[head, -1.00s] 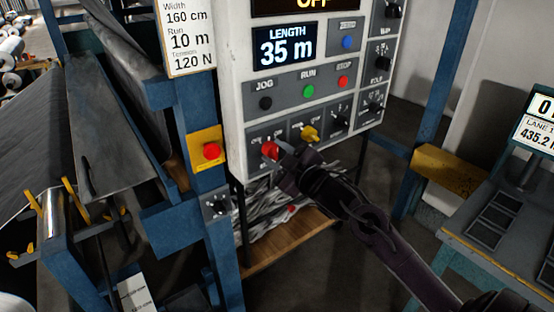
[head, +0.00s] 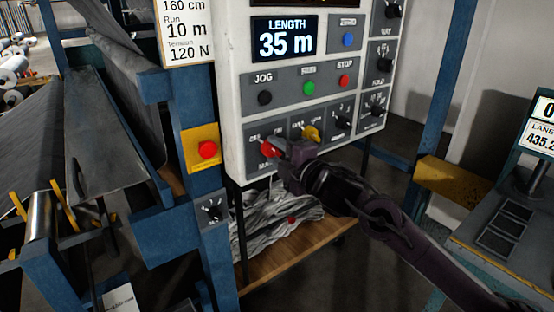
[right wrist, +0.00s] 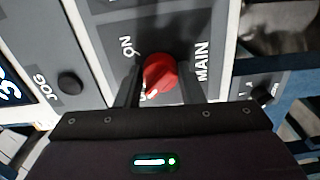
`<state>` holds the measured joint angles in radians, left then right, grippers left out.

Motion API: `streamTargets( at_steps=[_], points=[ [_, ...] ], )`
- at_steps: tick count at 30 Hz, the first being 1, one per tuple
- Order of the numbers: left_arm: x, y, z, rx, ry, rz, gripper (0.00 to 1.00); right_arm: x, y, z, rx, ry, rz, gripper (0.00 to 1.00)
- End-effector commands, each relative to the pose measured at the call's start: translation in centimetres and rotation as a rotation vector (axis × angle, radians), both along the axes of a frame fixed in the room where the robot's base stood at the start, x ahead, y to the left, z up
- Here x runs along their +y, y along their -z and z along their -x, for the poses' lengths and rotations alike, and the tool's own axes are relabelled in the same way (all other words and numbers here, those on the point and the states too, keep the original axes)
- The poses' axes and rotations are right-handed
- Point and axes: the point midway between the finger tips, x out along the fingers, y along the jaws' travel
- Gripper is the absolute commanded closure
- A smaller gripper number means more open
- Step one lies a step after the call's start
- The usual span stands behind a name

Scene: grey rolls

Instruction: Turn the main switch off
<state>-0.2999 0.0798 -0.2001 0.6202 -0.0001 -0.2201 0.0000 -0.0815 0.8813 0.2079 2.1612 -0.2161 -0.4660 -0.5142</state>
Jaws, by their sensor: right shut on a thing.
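The main switch is a red knob (head: 267,149) at the lower left of the white control panel, above a partly hidden MAIN label. In the right wrist view the knob (right wrist: 161,72) sits between my fingers, and its white mark points to the lower left, away from the ON label and towards a mostly hidden label. My right gripper (head: 279,150) is shut on the red knob, its body covering part of the panel's lower edge. It also shows in the right wrist view (right wrist: 172,88). My left gripper is not in view.
A yellow knob (head: 311,133) is close to the right of my gripper. Jog (head: 265,98), green (head: 308,88) and stop (head: 344,81) buttons are above. A red button on a yellow box (head: 207,149) is at the left. A blue post (head: 434,110) stands right of the panel.

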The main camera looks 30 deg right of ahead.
Motion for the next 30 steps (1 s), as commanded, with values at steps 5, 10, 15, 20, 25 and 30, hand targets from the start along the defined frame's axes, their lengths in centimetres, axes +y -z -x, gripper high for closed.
streamTargets(
  at_steps=[5, 10, 15, 20, 25, 30],
  points=[
    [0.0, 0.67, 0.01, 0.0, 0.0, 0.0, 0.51, 0.03, 0.22, 0.0, -0.001, 0.0, 0.053, 0.88],
    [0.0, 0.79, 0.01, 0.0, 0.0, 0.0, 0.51, 0.03, 0.15, 0.0, -0.002, 0.0, 0.073, 0.88],
    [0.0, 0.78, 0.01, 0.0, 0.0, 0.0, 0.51, 0.05, 0.12, 0.0, -0.002, -0.001, 0.076, 0.88],
    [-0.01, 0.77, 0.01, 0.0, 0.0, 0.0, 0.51, 0.06, 0.13, 0.0, -0.002, -0.001, 0.075, 0.88],
    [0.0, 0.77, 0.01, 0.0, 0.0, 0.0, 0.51, 0.05, 0.11, 0.0, -0.003, -0.001, 0.074, 0.49],
    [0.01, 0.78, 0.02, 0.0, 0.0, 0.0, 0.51, 0.02, 0.06, 0.0, -0.004, -0.001, 0.073, 0.43]
  ],
)
